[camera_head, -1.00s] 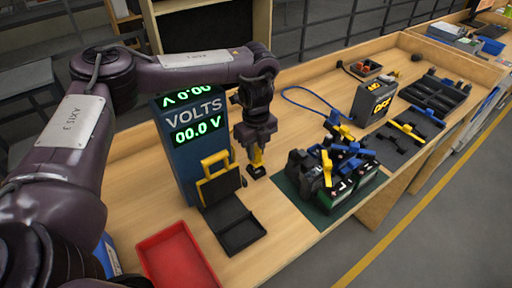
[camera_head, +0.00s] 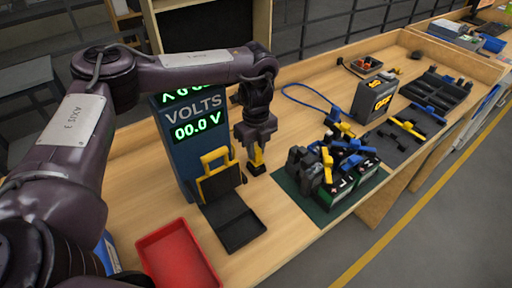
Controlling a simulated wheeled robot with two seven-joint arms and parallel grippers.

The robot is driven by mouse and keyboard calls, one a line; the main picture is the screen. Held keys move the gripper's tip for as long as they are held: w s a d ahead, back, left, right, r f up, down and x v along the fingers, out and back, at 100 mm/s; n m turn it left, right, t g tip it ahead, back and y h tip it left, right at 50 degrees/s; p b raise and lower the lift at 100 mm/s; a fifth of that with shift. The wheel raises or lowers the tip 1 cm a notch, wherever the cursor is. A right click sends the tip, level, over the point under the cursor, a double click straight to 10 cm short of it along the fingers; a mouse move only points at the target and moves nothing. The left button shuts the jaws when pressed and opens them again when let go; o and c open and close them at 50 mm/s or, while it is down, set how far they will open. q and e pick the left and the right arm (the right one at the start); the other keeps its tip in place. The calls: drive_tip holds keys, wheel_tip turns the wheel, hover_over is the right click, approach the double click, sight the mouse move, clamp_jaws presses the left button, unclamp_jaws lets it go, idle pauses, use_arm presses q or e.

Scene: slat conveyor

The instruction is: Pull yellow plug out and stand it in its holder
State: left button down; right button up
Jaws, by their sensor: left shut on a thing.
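My left gripper (camera_head: 257,146) points down in the middle of the bench, beside the voltmeter. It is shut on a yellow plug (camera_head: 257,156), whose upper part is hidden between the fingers. A small black piece (camera_head: 257,169) is at the plug's lower end, at or just above the wooden top. I cannot tell whether that piece is part of the plug or a separate holder. My right gripper is not in view.
The blue voltmeter (camera_head: 183,160) reads 00.0 V. A black stand with a yellow handle (camera_head: 236,219) and a red tray (camera_head: 178,258) are in front. Batteries with dark, yellow and blue parts on a green mat (camera_head: 317,211) crowd the right.

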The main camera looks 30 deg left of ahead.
use_arm(q)
drive_tip(key=shift+f, duration=0.55)
drive_tip(key=shift+s+f+b, duration=0.15)
drive_tip(key=shift+f+b, duration=0.3)
drive_tip(key=shift+f, duration=0.05)
drive_tip(key=c, duration=1.2)
unclamp_jaws()
drive_tip(key=shift+f, duration=0.1)
drive_tip(key=shift+o, duration=0.2)
drive_tip(key=r+p, duration=0.3)
drive_tip(key=r, duration=0.1)
drive_tip(key=r+p, duration=0.3)
drive_tip(key=r, duration=0.1)
drive_tip(key=shift+w+d+r, duration=0.1)
drive_tip(key=shift+w+r, duration=0.05)
drive_tip(key=shift+w, duration=0.05)
drive_tip(key=shift+w+r+p, duration=0.15)
drive_tip(key=shift+r+p, duration=0.5)
drive_tip(key=shift+p, duration=0.1)
